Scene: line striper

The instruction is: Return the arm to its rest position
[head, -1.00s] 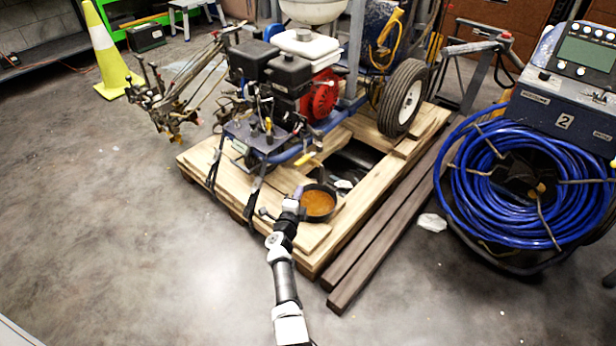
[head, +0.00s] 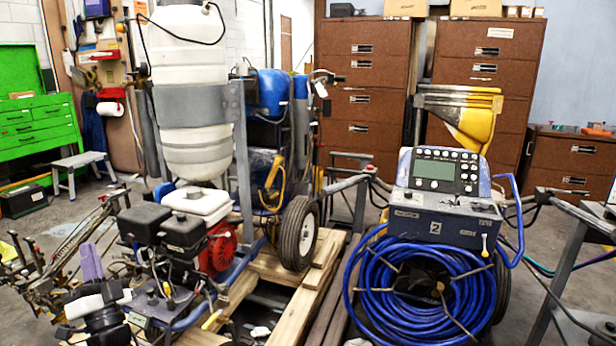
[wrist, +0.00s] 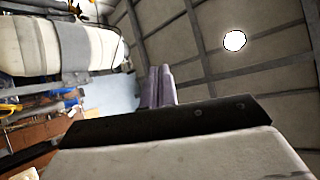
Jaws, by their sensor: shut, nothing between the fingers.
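My gripper (head: 92,262) shows at the lower left of the head view, in front of the line striper's engine side. Its purple-grey fingers point upward and sit together with nothing between them. In the wrist view my gripper (wrist: 159,85) points up toward the ceiling, its fingers closed side by side. The rest of my arm runs out of the bottom of the head view.
The line striper, with its white tank (head: 190,100) and red engine (head: 218,250), stands on a wooden pallet (head: 290,305). A blue hose reel machine (head: 430,290) stands to the right. Brown cabinets (head: 365,100) line the back. A green tool chest (head: 40,125) stands left.

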